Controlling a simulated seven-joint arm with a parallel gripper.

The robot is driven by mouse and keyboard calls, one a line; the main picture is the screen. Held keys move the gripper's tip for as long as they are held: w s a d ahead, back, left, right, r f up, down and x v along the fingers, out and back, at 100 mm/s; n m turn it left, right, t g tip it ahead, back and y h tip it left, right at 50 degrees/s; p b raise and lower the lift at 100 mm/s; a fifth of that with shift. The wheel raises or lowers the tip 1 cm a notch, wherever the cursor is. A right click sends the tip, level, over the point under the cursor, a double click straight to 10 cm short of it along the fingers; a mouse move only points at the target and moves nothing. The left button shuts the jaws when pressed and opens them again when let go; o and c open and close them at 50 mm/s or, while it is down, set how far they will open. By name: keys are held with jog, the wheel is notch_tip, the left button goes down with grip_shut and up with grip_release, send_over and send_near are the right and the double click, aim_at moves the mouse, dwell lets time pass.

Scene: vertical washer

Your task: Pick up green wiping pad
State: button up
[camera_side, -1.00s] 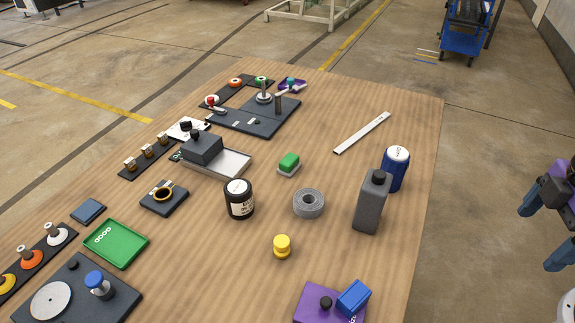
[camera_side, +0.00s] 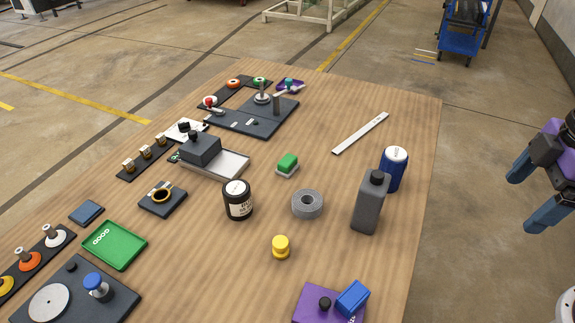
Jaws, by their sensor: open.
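The green wiping pad (camera_side: 288,161) is a small green block on a pale grey base. It lies near the middle of the wooden table, behind the grey tape roll. My gripper (camera_side: 521,204) is at the right edge of the view, off the table's right side. Its two blue fingers are spread apart with nothing between them. It is well away from the pad, with the bottles standing between the two in the picture. Part of the gripper is cut off by the frame edge.
A grey tape roll (camera_side: 307,204), black jar (camera_side: 238,200), grey bottle (camera_side: 370,203) and blue can (camera_side: 394,169) stand around the pad. A dark block on a metal tray (camera_side: 231,163) is to its left. A white strip (camera_side: 361,133) lies behind right. Bare table lies right of the pad.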

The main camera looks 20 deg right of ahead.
jog(key=w+a+m+t+y, duration=0.15)
jog(key=w+a, duration=0.45)
jog(key=w, duration=0.6)
jog(key=w+a+m+t+y, duration=0.1)
jog(key=w+a+t+y, duration=0.35)
jog(key=w, duration=0.85)
jog(key=w+a+m+t+y, duration=0.1)
jog(key=w+a, duration=0.6)
jog(key=w, duration=0.5)
send_near(289, 160)
jog(key=shift+w+a+r+n+y, duration=0.1)
jog(key=shift+w+a+n+y, duration=0.25)
jog(key=shift+w+y, duration=0.1)
jog(key=shift+f, duration=0.5)
jog(key=shift+x, duration=3.7)
jog(key=shift+d+f, duration=0.15)
jog(key=shift+f, duration=0.05)
jog(key=c, duration=1.1)
